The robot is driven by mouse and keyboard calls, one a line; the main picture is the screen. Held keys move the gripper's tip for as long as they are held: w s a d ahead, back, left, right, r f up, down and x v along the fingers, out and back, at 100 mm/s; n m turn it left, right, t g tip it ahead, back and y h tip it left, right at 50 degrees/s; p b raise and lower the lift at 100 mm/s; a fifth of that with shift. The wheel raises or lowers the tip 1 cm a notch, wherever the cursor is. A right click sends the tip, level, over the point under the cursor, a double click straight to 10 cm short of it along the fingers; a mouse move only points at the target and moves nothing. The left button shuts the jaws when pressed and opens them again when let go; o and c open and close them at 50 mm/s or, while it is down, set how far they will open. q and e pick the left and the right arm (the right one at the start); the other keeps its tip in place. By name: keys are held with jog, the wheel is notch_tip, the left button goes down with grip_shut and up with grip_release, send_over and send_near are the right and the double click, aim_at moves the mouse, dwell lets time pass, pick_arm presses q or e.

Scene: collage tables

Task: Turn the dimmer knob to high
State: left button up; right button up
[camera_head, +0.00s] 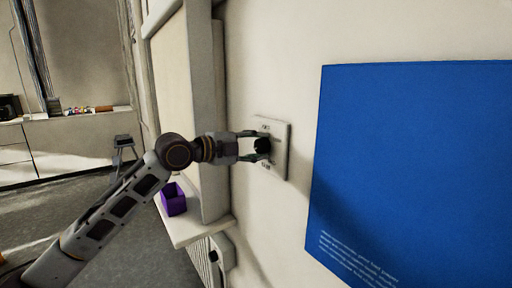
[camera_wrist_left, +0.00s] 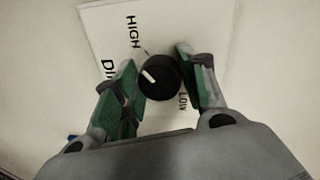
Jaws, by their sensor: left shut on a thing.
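A black round dimmer knob (camera_head: 263,146) sits on a white wall plate (camera_head: 281,130). In the left wrist view the knob (camera_wrist_left: 160,80) has a short white mark on its left part. The plate (camera_wrist_left: 200,22) carries "HIGH" above and left of the knob, "LOW" at its lower right and partly hidden lettering at the left. My left gripper (camera_head: 260,146) reaches the plate from the left. In the left wrist view its green-padded fingers (camera_wrist_left: 157,64) stand on either side of the knob, shut on it. My right gripper is in neither view.
A large blue panel (camera_head: 410,160) hangs on the wall right of the plate. A purple open box (camera_head: 174,204) stands on a ledge (camera_head: 197,230) below my left arm. A counter with small items (camera_head: 80,109) is at the far left.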

pick_arm(q)
jog(key=shift+m, duration=0.7)
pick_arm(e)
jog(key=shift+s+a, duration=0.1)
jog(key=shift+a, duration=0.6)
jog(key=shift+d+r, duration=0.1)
pick_arm(q)
jog(key=o, duration=1)
jog(key=shift+s, duration=0.1)
jog(key=shift+v, duration=5.95)
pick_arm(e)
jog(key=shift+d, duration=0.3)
